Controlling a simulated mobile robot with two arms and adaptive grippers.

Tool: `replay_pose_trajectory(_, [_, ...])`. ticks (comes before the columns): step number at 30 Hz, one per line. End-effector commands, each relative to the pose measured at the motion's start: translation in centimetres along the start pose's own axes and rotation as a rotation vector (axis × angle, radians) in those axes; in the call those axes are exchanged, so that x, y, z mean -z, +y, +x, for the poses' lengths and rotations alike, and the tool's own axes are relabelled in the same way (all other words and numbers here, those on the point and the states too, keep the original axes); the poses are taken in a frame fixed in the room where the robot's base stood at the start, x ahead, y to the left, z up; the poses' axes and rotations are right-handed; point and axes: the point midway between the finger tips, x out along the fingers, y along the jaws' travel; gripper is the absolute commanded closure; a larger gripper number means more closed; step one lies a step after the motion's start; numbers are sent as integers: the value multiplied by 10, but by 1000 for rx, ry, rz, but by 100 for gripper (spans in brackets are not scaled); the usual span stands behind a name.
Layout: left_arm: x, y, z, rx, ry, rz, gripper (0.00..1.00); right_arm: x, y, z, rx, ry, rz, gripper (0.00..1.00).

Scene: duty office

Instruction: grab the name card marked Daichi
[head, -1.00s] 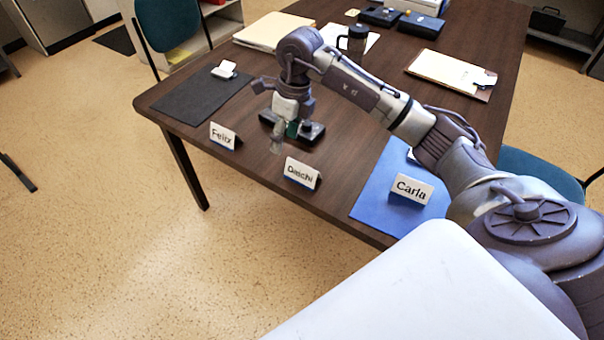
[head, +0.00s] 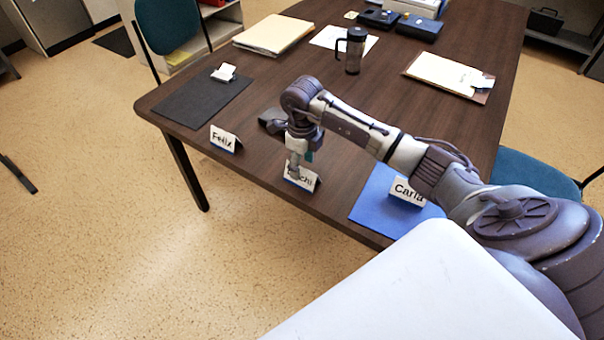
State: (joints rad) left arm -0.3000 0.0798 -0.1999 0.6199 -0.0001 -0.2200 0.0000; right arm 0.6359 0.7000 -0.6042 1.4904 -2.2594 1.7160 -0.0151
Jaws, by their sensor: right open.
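The name card marked Daichi (head: 305,180) stands like a small tent near the table's front edge, between the other two name cards. My right gripper (head: 294,170) points down right at this card and covers the first letters of its name. The gripper is open; whether its fingers straddle the card or hang in front of it I cannot tell. The card marked Felix (head: 223,139) stands to the left. The card marked Carla (head: 405,191) stands on a blue mat to the right, partly behind my arm. My left gripper is out of view.
The dark table (head: 260,185) also holds a black mat (head: 200,102), a travel mug (head: 355,50), a clipboard (head: 445,72) and a stack of folders (head: 272,34). A dark object (head: 270,116) lies partly hidden behind my gripper. The blue mat (head: 375,208) lies under my forearm.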

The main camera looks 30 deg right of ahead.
Motion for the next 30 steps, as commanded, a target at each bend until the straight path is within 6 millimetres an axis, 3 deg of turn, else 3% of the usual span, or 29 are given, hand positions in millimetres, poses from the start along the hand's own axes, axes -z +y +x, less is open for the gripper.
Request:
replay_pose_trajectory(5, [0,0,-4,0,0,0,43,0,0,20,-1,1,1,40])
replay_pose_trajectory(12, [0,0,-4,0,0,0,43,0,0,23,1,-1,0,40])
replay_pose_trajectory(14, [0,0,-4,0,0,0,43,0,0,23,0,-1,0,47])
replay_pose_trajectory(21, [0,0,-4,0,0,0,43,0,0,23,1,-1,0,87])
replay_pose_trajectory(30, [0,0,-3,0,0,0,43,0,0,22,1,-1,1,88])
